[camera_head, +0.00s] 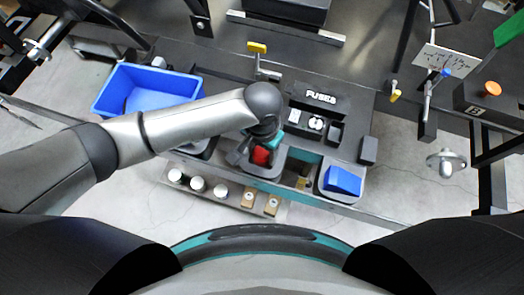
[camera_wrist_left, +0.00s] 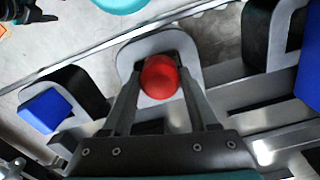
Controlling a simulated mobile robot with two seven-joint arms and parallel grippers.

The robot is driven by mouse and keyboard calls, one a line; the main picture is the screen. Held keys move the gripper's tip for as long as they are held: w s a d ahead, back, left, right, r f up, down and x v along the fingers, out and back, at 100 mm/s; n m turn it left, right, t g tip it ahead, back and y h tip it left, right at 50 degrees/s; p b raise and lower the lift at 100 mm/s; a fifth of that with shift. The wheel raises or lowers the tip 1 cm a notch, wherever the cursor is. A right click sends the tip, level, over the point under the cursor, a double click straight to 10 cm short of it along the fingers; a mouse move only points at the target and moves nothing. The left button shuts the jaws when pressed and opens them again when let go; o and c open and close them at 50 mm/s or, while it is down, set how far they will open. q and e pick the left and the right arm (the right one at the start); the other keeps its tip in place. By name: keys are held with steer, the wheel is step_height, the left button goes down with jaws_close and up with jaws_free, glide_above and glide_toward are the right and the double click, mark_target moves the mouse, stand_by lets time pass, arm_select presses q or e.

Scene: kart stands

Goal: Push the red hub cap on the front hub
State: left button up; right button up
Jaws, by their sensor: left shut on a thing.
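The red hub cap (camera_head: 261,155) is in a grey rounded holder on the dark bench front. My left gripper (camera_head: 257,151) reaches down over it from the left. In the left wrist view the round red hub cap (camera_wrist_left: 160,77) sits between the two fingers of the left gripper (camera_wrist_left: 162,85), which is shut on it. The cap is in or just above the holder (camera_wrist_left: 130,58); I cannot tell which. A silver hub (camera_head: 446,163) with a central stub shows at the right. I cannot tell whether it is the front hub. My right gripper is not in view.
A blue bin (camera_head: 148,90) is at the left. Several white and tan pieces line a low shelf (camera_head: 230,197). A black stand (camera_head: 493,105) rises at the far right.

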arm_select(q)
steer(key=c, duration=0.5)
steer(key=shift+r, duration=0.1)
